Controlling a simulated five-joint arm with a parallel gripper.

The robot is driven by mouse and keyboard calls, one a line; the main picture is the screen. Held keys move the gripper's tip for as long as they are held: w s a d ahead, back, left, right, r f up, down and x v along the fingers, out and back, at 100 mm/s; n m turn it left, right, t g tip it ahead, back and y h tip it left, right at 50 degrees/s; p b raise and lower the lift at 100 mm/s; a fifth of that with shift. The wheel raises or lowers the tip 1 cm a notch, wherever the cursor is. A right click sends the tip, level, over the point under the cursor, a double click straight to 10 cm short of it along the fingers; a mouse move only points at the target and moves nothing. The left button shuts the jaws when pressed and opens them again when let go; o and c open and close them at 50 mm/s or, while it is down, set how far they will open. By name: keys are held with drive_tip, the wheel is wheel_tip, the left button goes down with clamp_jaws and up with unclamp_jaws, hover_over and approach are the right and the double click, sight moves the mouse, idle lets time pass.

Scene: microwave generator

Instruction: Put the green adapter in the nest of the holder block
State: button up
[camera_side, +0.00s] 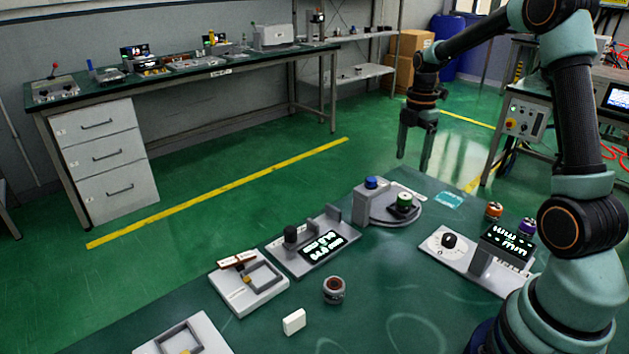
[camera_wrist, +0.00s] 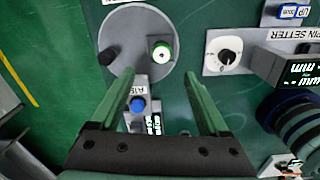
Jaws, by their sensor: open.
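The green adapter (camera_side: 404,199), a dark round piece with a green ring, sits on the round grey turntable (camera_side: 378,217). In the wrist view the adapter (camera_wrist: 162,51) shows from above with a pale centre, just beyond my fingertips. My gripper (camera_side: 414,163) is open and empty, raised above the far side of the table. In the wrist view its fingers (camera_wrist: 158,77) are spread wide. Two pale blocks with raised square frames stand at the front left, one (camera_side: 235,293) nearer the turntable and one (camera_side: 205,335) cut by the bottom edge. I cannot tell which is the holder block.
A grey housing with a blue button (camera_side: 371,183) stands beside the turntable. A black-knobbed station with a lit display (camera_side: 322,244) stands to its left. A dial unit (camera_side: 450,243) stands right, near orange (camera_side: 494,210) and purple (camera_side: 527,227) pieces. A brown round piece (camera_side: 333,290) lies in front.

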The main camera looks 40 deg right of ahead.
drive_tip(key=s+a+r+m+t, duration=0.3)
drive_tip(key=a+r+m, duration=0.5)
drive_tip(key=a, duration=0.5)
drive_tip(key=shift+s+r+h, duration=0.25)
drive_tip(key=shift+r+h, duration=0.15)
drive_tip(key=shift+r, duration=0.15)
drive_tip(key=shift+o, duration=0.3)
drive_tip(key=s+a+r+m+t, duration=0.1)
drive_tip(key=s+a+m+t, duration=0.1)
drive_tip(key=s+a+m, duration=0.4)
drive_tip(key=shift+s+a+m+t+y, duration=0.35)
drive_tip(key=shift+a+m, duration=0.55)
drive_tip(key=shift+a, duration=0.35)
drive_tip(key=shift+s+a, duration=0.15)
drive_tip(key=shift+a, duration=0.05)
